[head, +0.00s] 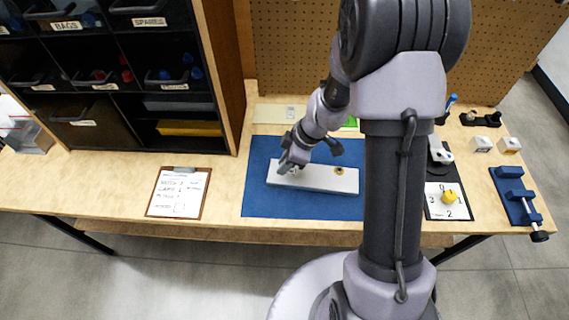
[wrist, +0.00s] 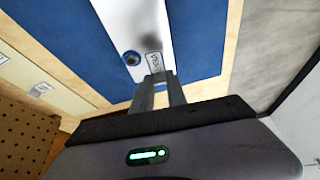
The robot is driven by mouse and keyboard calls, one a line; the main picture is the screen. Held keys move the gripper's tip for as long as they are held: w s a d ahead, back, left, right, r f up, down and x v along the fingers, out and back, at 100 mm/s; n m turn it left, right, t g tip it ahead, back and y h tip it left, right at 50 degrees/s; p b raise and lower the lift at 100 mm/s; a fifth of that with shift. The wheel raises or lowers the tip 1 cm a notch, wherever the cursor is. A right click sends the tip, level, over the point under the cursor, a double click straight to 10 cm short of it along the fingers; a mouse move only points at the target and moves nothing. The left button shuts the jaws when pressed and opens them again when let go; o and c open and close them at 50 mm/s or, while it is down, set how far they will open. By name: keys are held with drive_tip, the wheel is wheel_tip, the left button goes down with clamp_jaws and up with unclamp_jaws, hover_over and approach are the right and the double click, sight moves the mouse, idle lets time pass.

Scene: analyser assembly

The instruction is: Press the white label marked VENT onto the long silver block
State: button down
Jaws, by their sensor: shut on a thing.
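My gripper (head: 289,167) is over the block's left end in the head view. In the wrist view, its fingers (wrist: 157,78) are shut on a small white label (wrist: 154,62) with dark marking, too small to read surely. The label overlaps the block's end in that view, beside a dark round fitting (wrist: 131,58). I cannot tell whether the label touches the block. Another round fitting (head: 339,170) sits toward the block's right end.
The blue mat (head: 262,205) has clear room around the block. A clipboard (head: 180,193) lies to the left. Shelves of bins (head: 120,75) stand back left.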

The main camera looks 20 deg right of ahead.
drive_tip(key=shift+f+b, duration=1.55)
drive_tip(key=shift+b, duration=2.3)
idle(2.2)
drive_tip(key=c, duration=0.7)
unclamp_jaws()
drive_tip(key=shift+r+p, duration=1.9)
drive_tip(key=shift+r, duration=1.65)
